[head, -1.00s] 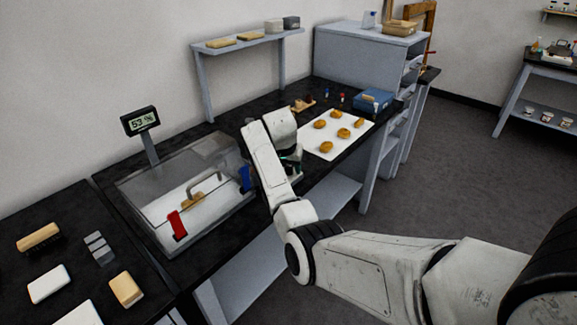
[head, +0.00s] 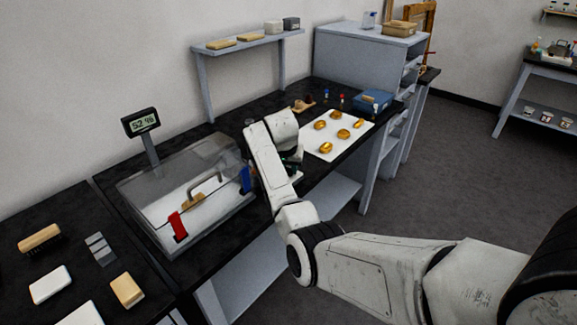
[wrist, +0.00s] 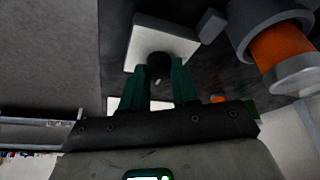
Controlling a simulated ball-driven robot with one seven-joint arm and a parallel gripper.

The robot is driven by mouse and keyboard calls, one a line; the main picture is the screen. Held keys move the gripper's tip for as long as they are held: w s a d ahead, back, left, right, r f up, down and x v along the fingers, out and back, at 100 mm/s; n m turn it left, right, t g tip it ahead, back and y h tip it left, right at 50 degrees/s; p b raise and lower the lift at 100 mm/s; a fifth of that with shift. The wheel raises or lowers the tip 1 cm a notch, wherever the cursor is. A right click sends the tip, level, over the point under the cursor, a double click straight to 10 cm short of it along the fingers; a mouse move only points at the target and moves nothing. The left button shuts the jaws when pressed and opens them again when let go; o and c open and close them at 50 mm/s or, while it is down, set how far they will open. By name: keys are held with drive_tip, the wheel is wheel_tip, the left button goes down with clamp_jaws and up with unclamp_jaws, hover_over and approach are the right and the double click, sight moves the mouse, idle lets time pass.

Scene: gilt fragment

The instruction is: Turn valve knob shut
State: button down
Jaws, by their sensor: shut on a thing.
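In the wrist view, my gripper (wrist: 159,78) has its two green fingers on either side of a dark round knob (wrist: 157,62), shut on it. The knob stands in front of a pale square plate (wrist: 150,32). The fingers hide part of its sides, and no mark shows which way it is turned. In the head view, my gripper (head: 291,164) is mostly hidden behind my wrist, to the right of the clear case, and the knob cannot be made out.
The clear case (head: 205,160) has a red clip (head: 178,226) and a blue clip (head: 246,179). A display (head: 140,122) stands behind it. A white board (head: 338,147) with several golden pieces lies beyond my wrist. An orange-filled cylinder (wrist: 277,50) is close to my gripper's right.

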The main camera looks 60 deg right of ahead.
drive_tip(key=n+p, duration=0.1)
drive_tip(key=n+t+p, duration=0.1)
drive_tip(key=n+p, duration=0.1)
drive_tip(key=shift+s+d+r+n+y, duration=0.1)
drive_tip(key=shift+s+r+n+y, duration=0.05)
drive_tip(key=shift+r+n+y, duration=0.2)
drive_tip(key=n+t+p, duration=0.1)
drive_tip(key=n, duration=0.1)
drive_tip(key=n+y+p, duration=0.1)
drive_tip(key=n, duration=0.1)
drive_tip(key=shift+d+f+n+t, duration=0.1)
drive_tip(key=shift+f+n+t, duration=0.1)
drive_tip(key=shift+n+t, duration=0.2)
drive_tip(key=n+y, duration=0.1)
drive_tip(key=n, duration=0.3)
drive_tip(key=shift+d+f+n+t+y, duration=0.1)
drive_tip(key=shift+f+n+t+y, duration=0.05)
drive_tip(key=shift+n+t+y, duration=0.15)
drive_tip(key=shift+n+y+b, duration=0.85)
drive_tip(key=shift+n, duration=1.2)
drive_tip(key=c, duration=0.8)
unclamp_jaws()
drive_tip(key=shift+c, duration=0.2)
drive_tip(key=b+v, duration=0.1)
drive_tip(key=v, duration=1)
